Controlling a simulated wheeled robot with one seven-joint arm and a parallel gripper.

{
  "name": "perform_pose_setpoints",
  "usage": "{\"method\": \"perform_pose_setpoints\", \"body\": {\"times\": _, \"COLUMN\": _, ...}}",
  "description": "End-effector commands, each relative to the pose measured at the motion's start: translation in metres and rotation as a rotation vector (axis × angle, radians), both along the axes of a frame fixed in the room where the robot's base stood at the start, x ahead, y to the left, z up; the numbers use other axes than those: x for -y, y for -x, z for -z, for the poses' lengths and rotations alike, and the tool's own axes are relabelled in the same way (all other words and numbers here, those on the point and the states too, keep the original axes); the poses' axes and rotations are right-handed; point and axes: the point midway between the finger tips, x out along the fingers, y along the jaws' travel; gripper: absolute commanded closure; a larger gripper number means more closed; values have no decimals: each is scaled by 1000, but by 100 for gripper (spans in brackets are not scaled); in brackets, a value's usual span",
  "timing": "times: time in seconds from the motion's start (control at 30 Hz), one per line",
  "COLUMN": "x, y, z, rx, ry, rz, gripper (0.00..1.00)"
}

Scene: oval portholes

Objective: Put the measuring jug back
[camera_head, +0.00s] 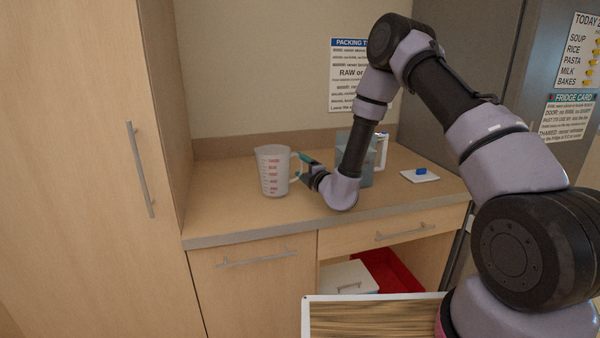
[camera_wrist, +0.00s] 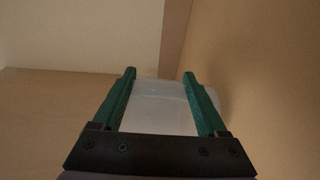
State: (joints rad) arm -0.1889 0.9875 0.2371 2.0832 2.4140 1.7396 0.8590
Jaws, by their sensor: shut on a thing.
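The measuring jug (camera_head: 273,172) is translucent white with red markings. It is upright at the left part of the wooden counter, and its base appears to be on or very near the surface; I cannot tell which. My gripper (camera_head: 306,168) is at the jug's right side, shut on its handle area. In the wrist view my gripper's green fingers (camera_wrist: 160,100) stand on either side of the pale jug (camera_wrist: 162,108). The exact contact on the handle is hidden.
A bluish clear pitcher (camera_head: 368,172) with a white handle stands behind my forearm. A white card (camera_head: 420,175) with a blue item (camera_head: 421,171) lies to the right. A tall cabinet (camera_head: 90,150) borders the counter at left. Below are a white-lidded box (camera_head: 345,279) and a red bin (camera_head: 395,278).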

Motion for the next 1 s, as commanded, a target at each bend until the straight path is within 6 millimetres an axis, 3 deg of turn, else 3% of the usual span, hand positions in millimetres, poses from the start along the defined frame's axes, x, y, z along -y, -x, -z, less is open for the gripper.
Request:
{"method": "perform_pose_setpoints", "body": {"times": 0.1, "x": -1, "y": 0, "z": 16, "rx": 0, "ry": 0, "rz": 0, "gripper": 100}}
{"method": "perform_pose_setpoints", "body": {"times": 0.47, "x": 0, "y": 0, "z": 20, "rx": 0, "ry": 0, "rz": 0, "gripper": 100}}
{"method": "perform_pose_setpoints", "body": {"times": 0.5, "x": 0, "y": 0, "z": 19, "rx": 0, "ry": 1, "rz": 0, "gripper": 13}}
{"method": "perform_pose_setpoints", "body": {"times": 0.53, "x": 0, "y": 0, "z": 19, "rx": 0, "ry": 1, "rz": 0, "gripper": 2}}
{"method": "perform_pose_setpoints", "body": {"times": 0.87, "x": 0, "y": 0, "z": 15, "rx": 1, "ry": 0, "rz": 0, "gripper": 0}}
{"method": "perform_pose_setpoints", "body": {"times": 1.0, "x": 10, "y": 17, "z": 17, "rx": -3, "ry": 1, "rz": 1, "gripper": 0}}
